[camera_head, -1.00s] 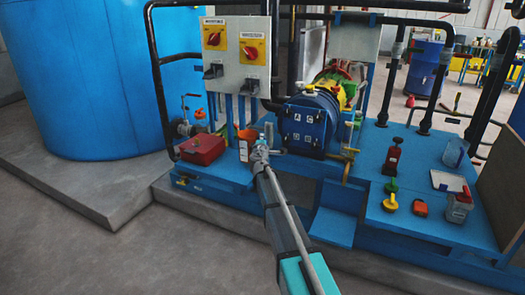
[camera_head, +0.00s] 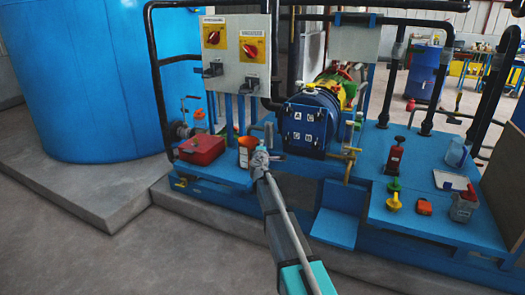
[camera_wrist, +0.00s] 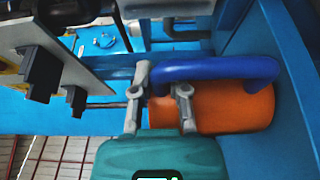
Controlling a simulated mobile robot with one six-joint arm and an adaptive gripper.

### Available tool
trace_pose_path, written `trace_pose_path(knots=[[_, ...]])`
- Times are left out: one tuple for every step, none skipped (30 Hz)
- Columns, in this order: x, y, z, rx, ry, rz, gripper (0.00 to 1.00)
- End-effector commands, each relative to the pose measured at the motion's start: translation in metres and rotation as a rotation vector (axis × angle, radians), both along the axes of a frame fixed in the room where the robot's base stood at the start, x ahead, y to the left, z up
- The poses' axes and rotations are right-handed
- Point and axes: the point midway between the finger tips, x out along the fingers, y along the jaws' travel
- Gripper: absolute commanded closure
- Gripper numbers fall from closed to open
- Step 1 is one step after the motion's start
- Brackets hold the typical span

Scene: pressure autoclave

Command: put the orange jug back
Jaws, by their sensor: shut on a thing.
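The orange jug (camera_wrist: 225,110) with its blue handle (camera_wrist: 215,70) shows in the wrist view, lying sideways across the picture. My gripper (camera_wrist: 160,98) is shut on the jug at its left end, by the handle's end. One finger partly covers the jug. In the head view my gripper (camera_head: 260,157) is over the left part of the blue platform, beside the orange jug (camera_head: 247,141). The jug is small and partly hidden there, so I cannot tell whether its base touches the platform.
A red box (camera_head: 202,150) sits left of my gripper. The switch panel (camera_head: 235,52) stands above and behind. The blue round-doored vessel (camera_head: 307,127) is to the right. Bottles and small items stand on the right platform (camera_head: 405,222). A large blue tank (camera_head: 110,85) is far left.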

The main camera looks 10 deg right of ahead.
Motion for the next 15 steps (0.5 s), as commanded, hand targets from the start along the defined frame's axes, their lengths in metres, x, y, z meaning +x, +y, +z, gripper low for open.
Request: trace_pose_path(knots=[[0.0000,0.0000,-0.0017,0.000,0.000,0.000,1.00],[-0.0001,0.0000,-0.0016,0.000,0.000,0.000,1.00],[-0.0001,0.0000,-0.0014,0.000,0.000,0.000,1.00],[-0.0001,0.0000,-0.0012,0.000,0.000,0.000,1.00],[-0.0001,0.0000,-0.0010,0.000,0.000,0.000,1.00],[0.0000,0.0000,-0.0008,0.000,0.000,0.000,1.00],[0.0000,0.0000,-0.0008,0.000,0.000,0.000,1.00],[0.0000,0.0000,-0.0008,0.000,0.000,0.000,1.00],[0.0000,0.0000,-0.0008,0.000,0.000,0.000,1.00],[0.0000,0.0000,-0.0009,0.000,0.000,0.000,1.00],[0.0000,0.0000,-0.0013,0.000,0.000,0.000,1.00],[0.0000,-0.0001,-0.0023,0.000,0.000,0.000,1.00],[0.0000,-0.0001,-0.0032,0.000,0.000,0.000,1.00],[0.0000,-0.0001,-0.0040,0.000,0.000,0.000,1.00],[0.0000,-0.0001,-0.0042,0.000,0.000,0.000,0.78]])
